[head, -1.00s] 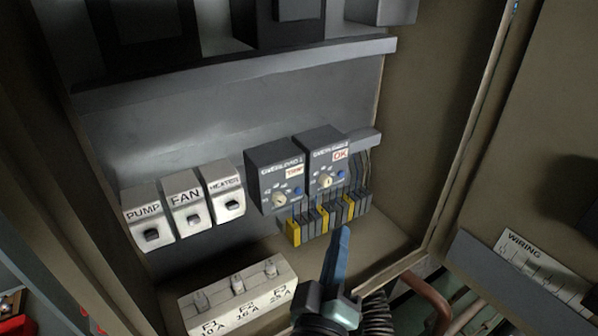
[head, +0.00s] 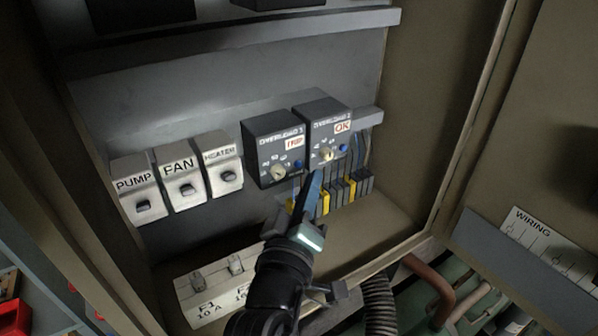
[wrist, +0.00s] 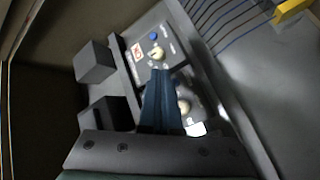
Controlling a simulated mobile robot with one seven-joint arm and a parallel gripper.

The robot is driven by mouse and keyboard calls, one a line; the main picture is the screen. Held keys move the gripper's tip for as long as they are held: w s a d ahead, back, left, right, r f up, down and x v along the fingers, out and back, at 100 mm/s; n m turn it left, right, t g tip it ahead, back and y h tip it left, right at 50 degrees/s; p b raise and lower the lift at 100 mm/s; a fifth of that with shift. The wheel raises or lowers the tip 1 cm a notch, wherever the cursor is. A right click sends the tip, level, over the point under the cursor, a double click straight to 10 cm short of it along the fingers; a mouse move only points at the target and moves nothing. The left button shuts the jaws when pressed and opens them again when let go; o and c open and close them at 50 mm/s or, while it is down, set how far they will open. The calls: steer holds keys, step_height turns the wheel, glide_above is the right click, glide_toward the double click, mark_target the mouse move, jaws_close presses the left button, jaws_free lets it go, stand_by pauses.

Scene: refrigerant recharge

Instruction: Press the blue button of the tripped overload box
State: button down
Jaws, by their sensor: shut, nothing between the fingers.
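The tripped overload box (head: 262,131), OVERLOAD 1, is dark with a red TRIP label, a pale dial and a blue button (head: 298,163) at its lower right. OVERLOAD 2 (head: 320,108), labelled OK, stands to its right with its own blue button (head: 343,148). My gripper (head: 317,176) is shut and empty. In the head view its tip shows just below OVERLOAD 2's dial, right of and below the TRIP box's button. In the wrist view the gripper (wrist: 159,74) covers part of the TRIP box; OVERLOAD 2's button (wrist: 154,36) is visible, the TRIP box's is not. I cannot tell any contact.
PUMP (head: 137,190), FAN (head: 179,172) and HEATER (head: 220,166) switches stand to the left. Yellow and grey terminals (head: 352,188) sit below the boxes. A fuse block (head: 190,290) lies lower left, partly behind my arm. The cabinet's right wall (head: 430,110) bounds the space.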

steer(key=shift+w+a, duration=0.45)
steer(key=shift+w, duration=0.1)
steer(key=shift+w+b, duration=0.1)
steer(key=shift+b, duration=0.2)
stand_by(1.5)
steer(key=shift+w+a, duration=0.2)
steer(key=shift+w, duration=0.05)
steer(key=shift+w+a+b, duration=0.2)
steer(key=shift+w+b, duration=0.05)
steer(key=shift+b, duration=0.05)
stand_by(0.6)
steer(key=shift+s+d, duration=0.1)
steer(key=shift+s, duration=0.05)
steer(key=shift+s+d+p, duration=0.3)
steer(key=shift+s+d, duration=0.05)
steer(key=shift+s, duration=0.15)
stand_by(0.4)
steer(key=s+d+p, duration=0.1)
steer(key=s, duration=0.1)
steer(key=s+d+p, duration=0.1)
steer(key=s+d, duration=0.1)
stand_by(0.3)
